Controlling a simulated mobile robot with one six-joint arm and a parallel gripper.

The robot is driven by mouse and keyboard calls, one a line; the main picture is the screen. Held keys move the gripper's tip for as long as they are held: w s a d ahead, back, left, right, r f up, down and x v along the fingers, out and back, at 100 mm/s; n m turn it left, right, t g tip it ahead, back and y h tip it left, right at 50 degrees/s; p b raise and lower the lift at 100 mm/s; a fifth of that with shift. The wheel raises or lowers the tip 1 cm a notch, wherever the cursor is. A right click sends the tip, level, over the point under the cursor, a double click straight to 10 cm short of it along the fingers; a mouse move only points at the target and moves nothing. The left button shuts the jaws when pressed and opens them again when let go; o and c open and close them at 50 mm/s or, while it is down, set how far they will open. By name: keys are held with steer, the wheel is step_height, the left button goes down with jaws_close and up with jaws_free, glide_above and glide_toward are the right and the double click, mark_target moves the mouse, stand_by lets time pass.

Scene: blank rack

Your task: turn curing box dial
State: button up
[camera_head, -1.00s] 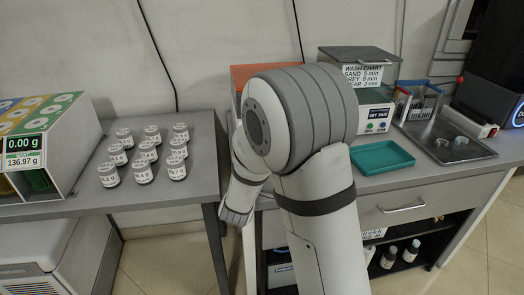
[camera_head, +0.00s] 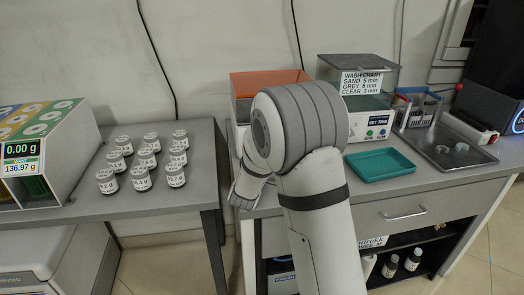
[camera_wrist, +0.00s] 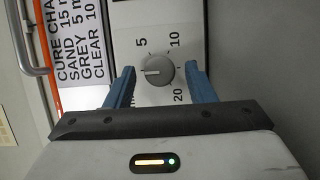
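In the wrist view, a round grey dial (camera_wrist: 158,73) sits on a white panel with the numbers 5, 10 and 20 around it. Its pale mark points left. My gripper (camera_wrist: 160,69) is open, with one blue finger on each side of the dial and a visible gap to it on both sides. A cure chart (camera_wrist: 80,40) is fixed left of the panel. In the head view the curing box with its orange lid (camera_head: 265,82) stands behind my arm. My arm hides the box's front, the dial and my fingertips there.
Right of my arm stand a wash unit (camera_head: 358,100) with a wash chart, a teal tray (camera_head: 380,165) and a metal tray (camera_head: 460,157). A gap separates the two tables.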

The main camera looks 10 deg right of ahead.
steer(key=c, duration=0.9)
steer(key=shift+o, duration=0.2)
